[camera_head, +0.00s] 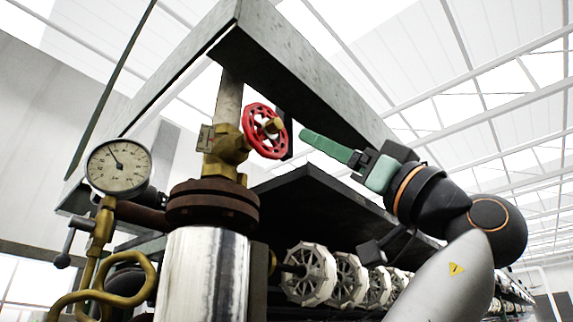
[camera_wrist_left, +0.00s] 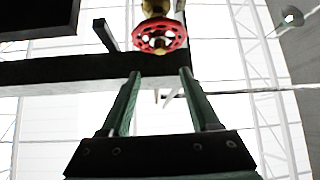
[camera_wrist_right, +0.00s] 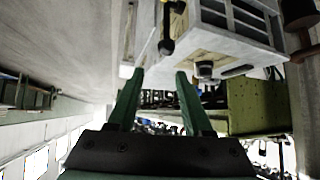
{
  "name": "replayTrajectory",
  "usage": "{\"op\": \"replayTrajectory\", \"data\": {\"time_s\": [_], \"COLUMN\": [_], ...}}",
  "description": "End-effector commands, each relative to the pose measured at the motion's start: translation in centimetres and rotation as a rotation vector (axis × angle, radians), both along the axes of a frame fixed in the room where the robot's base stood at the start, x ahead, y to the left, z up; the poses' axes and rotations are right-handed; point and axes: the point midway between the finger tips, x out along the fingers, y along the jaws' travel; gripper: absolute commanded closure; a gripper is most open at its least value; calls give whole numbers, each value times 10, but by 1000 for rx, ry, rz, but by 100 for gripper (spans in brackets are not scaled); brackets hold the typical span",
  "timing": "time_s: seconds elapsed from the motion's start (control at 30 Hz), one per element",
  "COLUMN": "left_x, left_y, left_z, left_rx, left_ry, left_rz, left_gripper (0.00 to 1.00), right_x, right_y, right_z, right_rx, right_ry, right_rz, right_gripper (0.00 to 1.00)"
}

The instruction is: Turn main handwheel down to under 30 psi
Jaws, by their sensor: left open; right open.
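The red handwheel (camera_head: 258,133) sits on a brass valve (camera_head: 227,148) on a vertical pipe, left of centre in the head view. My left gripper (camera_head: 306,137) is to the right of the wheel with its green fingers pointing at it, apart from it. In the left wrist view the red handwheel (camera_wrist_left: 160,37) shows beyond the open, empty fingers (camera_wrist_left: 161,74). A round pressure gauge (camera_head: 119,167) stands left of the pipe; its needle points up and slightly left, and its figures are too small to read. My right gripper (camera_wrist_right: 160,72) is open and empty, away from the wheel.
A grey beam (camera_head: 290,75) runs above the wheel. A rusty flange (camera_head: 212,205) and shiny cylinder (camera_head: 203,275) are below the valve. Several white reels (camera_head: 309,274) line the machine under a dark panel.

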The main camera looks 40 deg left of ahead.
Motion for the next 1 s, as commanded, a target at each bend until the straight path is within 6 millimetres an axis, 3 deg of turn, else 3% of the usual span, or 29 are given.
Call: {"op": "replayTrajectory", "data": {"time_s": [0.2, 0.5, 0.97, 1.0], "left_x": [-1, 0, 0, 0], "left_y": [34, 70, 80, 80], "left_z": [36, 70, 78, 77], "left_rx": [-3, -4, -4, -4], "left_ry": [-1, 2, 3, 3], "left_rz": [4, 3, 1, 1], "left_gripper": [38, 38, 38, 41], "right_x": [-2, -2, -2, -2], "right_y": [0, 0, 0, 0], "right_z": [17, 33, 36, 36], "right_rx": [0, 1, 1, 1], "right_ry": [3, 4, 4, 4], "right_rz": [-1, 0, 0, 0], "right_gripper": [50, 50, 50, 50]}}
